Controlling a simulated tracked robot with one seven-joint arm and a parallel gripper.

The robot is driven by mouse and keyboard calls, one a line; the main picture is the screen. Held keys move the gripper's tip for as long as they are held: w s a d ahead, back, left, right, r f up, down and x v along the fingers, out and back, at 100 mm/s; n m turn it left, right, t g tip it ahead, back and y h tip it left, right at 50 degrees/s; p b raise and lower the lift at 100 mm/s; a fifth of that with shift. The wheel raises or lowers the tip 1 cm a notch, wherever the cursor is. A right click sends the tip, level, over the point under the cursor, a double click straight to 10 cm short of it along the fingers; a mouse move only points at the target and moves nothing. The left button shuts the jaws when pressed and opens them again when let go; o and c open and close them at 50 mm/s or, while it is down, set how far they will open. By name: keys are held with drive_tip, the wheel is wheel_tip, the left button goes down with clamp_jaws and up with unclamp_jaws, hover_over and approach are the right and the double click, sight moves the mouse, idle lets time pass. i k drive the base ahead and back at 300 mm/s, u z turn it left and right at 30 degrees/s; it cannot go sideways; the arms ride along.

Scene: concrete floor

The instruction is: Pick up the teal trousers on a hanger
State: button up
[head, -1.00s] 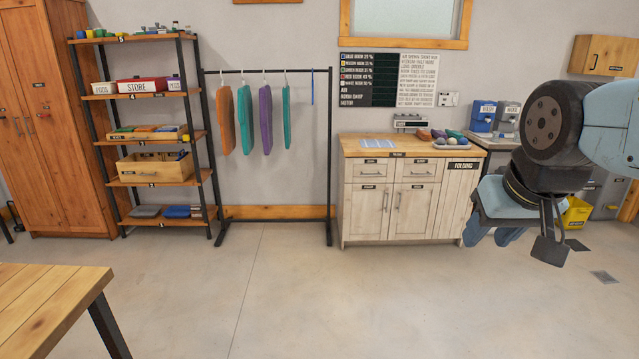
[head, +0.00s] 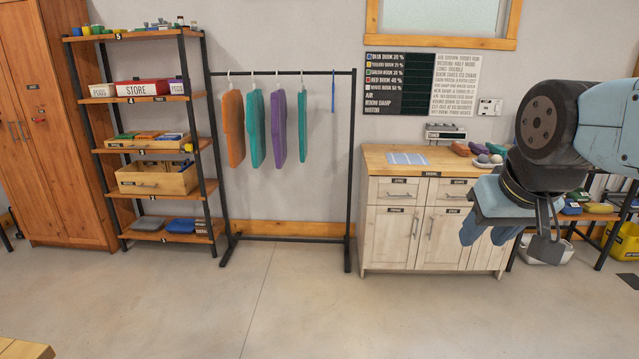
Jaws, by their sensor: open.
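Two teal garments hang on hangers from the black clothes rack (head: 351,180). One teal garment (head: 251,132) is wider and hangs between an orange garment (head: 234,128) and a purple one (head: 277,128). The other teal garment (head: 302,126) is narrower and hangs right of the purple one. I cannot tell from their shape which is the trousers. My gripper (head: 488,230) is at the right, in front of the cabinet, open and pointing down with nothing seen in it. It is well apart from the rack.
A shelf unit (head: 152,150) with bins stands left of the rack, beside a wooden wardrobe (head: 60,140). A pale cabinet (head: 390,235) stands right of the rack. A wooden table corner (head: 22,350) shows at lower left. The floor before the rack is clear.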

sight(302, 94)
drive_tip(key=u, duration=0.2)
drive_tip(key=i, duration=2.2)
drive_tip(key=u, duration=0.25)
drive_tip(key=i, duration=1.15)
drive_tip(key=u, duration=0.1)
